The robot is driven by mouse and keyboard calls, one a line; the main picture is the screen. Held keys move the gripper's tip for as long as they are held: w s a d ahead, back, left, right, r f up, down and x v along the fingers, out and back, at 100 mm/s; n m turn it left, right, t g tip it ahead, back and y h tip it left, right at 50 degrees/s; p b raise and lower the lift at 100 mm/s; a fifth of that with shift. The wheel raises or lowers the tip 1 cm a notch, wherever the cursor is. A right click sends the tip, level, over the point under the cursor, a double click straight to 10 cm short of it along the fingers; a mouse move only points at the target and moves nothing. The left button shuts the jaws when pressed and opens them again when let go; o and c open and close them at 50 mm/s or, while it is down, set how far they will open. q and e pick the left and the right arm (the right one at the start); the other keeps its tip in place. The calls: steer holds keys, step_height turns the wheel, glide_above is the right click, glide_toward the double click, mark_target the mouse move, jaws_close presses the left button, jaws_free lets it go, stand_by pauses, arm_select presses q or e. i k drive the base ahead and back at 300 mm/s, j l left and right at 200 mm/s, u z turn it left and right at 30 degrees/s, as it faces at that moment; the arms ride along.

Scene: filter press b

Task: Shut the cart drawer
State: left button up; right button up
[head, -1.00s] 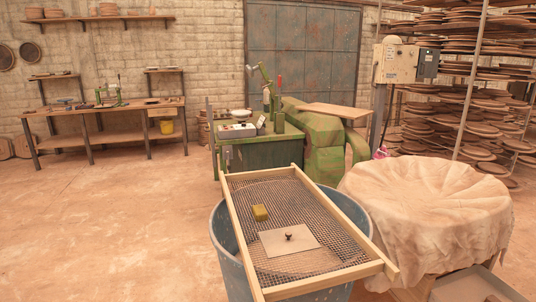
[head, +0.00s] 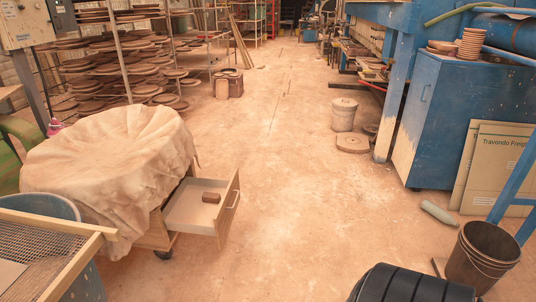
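The cart (head: 155,236) stands at the lower left on dark casters, its top hidden under a draped beige cloth (head: 108,160). Its drawer (head: 188,213) is pulled out toward the right, with a wooden front (head: 228,208) and a handle on the outer face. A small brown block (head: 211,197) lies in the drawer. Neither of my grippers shows in the head view.
A blue tub (head: 88,285) with a wood-framed mesh screen (head: 60,262) stands left of the cart. The floor right of the drawer is clear. A dark bucket (head: 482,255), a grey cylinder (head: 438,212) and a blue cabinet (head: 462,110) are at right. Loaded racks stand behind.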

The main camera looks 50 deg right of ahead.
mark_target(186, 211)
steer(key=z, duration=1.35)
steer(key=i, duration=0.4)
